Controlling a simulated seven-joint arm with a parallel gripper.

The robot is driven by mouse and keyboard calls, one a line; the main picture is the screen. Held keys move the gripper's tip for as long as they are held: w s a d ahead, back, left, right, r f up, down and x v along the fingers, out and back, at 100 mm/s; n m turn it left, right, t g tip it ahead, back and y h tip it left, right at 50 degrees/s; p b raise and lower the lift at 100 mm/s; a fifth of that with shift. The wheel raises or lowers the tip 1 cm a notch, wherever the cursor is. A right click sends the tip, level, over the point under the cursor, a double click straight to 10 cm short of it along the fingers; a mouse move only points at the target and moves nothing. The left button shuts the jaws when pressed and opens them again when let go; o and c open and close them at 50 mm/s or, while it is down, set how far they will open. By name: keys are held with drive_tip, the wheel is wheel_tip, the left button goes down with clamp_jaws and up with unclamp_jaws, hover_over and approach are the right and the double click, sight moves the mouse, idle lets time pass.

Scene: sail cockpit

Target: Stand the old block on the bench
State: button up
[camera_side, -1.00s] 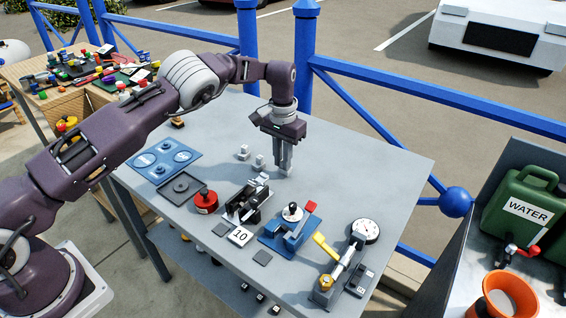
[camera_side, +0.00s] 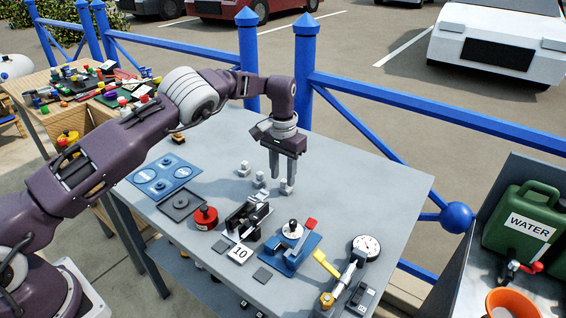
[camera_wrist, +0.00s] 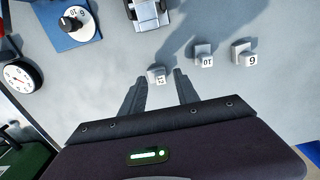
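My gripper (camera_side: 282,176) is open over the grey bench (camera_side: 385,195). A small pale block (camera_side: 287,187) stands on the bench at the fingertips. In the wrist view this block (camera_wrist: 156,75) is marked 12 and sits between the two spread fingers (camera_wrist: 158,85), with a gap on each side. Two similar blocks stand nearby, one marked 10 (camera_wrist: 203,56) and one that reads 6 or 9 (camera_wrist: 243,54). They also show in the side view, the nearer one (camera_side: 260,180) and the farther one (camera_side: 243,169). I cannot tell which block is the old one.
A blue panel (camera_side: 163,177), a dark square tray (camera_side: 181,204), a red round item (camera_side: 205,217), a black fixture (camera_side: 247,216), a blue fixture (camera_side: 290,252) and a dial gauge (camera_side: 366,247) fill the bench's front. The bench's right rear is clear.

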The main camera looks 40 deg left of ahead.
wheel_tip(320, 180, up, 10)
drive_tip(key=shift+r, duration=0.2)
wheel_tip(320, 180, up, 11)
drive_tip(key=n+t, duration=0.1)
drive_tip(key=n, duration=0.1)
hover_over(283, 182)
drive_tip(key=s+a, duration=0.3)
drive_tip(key=s, duration=0.1)
drive_tip(key=s+r+t+h, duration=0.1)
drive_tip(key=s+r, duration=0.4)
drive_tip(key=s+r+t, duration=0.1)
drive_tip(key=s+r, duration=0.4)
drive_tip(key=s, duration=0.7)
drive_tip(key=s+d+f+m+t, duration=0.1)
drive_tip(key=s+f, duration=0.2)
drive_tip(key=s, duration=0.7)
drive_tip(key=s+d+f+m+t+y, duration=0.1)
drive_tip(key=s+f, duration=0.3)
drive_tip(key=s, duration=0.6)
drive_tip(key=shift+s+f+t, duration=0.2)
drive_tip(key=shift+t, duration=0.1)
